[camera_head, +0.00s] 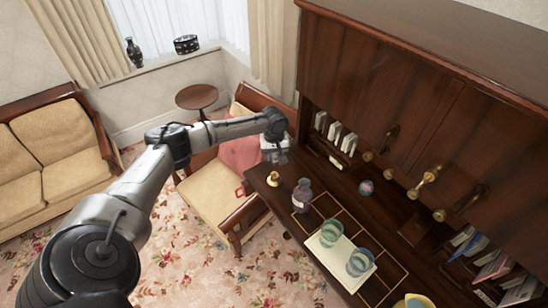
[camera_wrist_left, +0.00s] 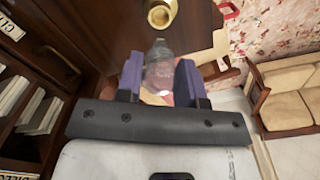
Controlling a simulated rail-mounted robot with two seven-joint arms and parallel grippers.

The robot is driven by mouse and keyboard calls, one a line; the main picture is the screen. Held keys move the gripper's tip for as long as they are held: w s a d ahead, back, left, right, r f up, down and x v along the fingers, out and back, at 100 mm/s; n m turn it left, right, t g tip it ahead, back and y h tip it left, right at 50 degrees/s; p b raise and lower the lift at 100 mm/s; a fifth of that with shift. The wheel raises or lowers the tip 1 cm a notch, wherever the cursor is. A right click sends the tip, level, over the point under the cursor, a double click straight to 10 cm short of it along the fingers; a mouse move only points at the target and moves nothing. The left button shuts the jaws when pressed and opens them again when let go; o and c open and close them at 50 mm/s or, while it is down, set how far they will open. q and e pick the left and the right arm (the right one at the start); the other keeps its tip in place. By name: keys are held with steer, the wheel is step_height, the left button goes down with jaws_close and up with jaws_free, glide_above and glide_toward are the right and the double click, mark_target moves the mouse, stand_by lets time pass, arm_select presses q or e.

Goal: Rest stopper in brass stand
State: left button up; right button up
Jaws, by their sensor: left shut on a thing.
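My left gripper (camera_head: 280,157) is over the far-left end of the dark desk. In the left wrist view its two purple fingers (camera_wrist_left: 159,72) are shut on a clear, greyish glass stopper (camera_wrist_left: 159,60). The stopper lies between the fingers, with its narrower end pointing away from the wrist. In the head view I cannot make the stopper out clearly. The small round brass stand (camera_head: 274,179) is on the desk near its left edge, apart from the stopper. It also shows beyond the stopper in the left wrist view (camera_wrist_left: 161,14). My right gripper is not in view.
A purple decanter (camera_head: 302,194) stands close right of the stand. Two bluish-green glasses (camera_head: 331,232) stand on a pale mat (camera_head: 343,259). A small glass ball (camera_head: 366,187) sits farther back. The cabinet (camera_head: 400,90) rises behind the desk; an armchair (camera_head: 215,190) adjoins its left end.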

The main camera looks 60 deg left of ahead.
mark_target(274, 164)
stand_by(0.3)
arm_select(q)
steer(key=shift+r+p, duration=0.2)
steer(key=shift+p, duration=0.5)
step_height(274, 164, down, 3)
steer(key=shift+f+b, duration=0.15)
steer(key=shift+b, duration=0.55)
steer(key=shift+f+b, duration=0.55)
steer(key=shift+f, duration=0.85)
steer(key=shift+p, duration=0.45)
steer(key=shift+p, duration=0.35)
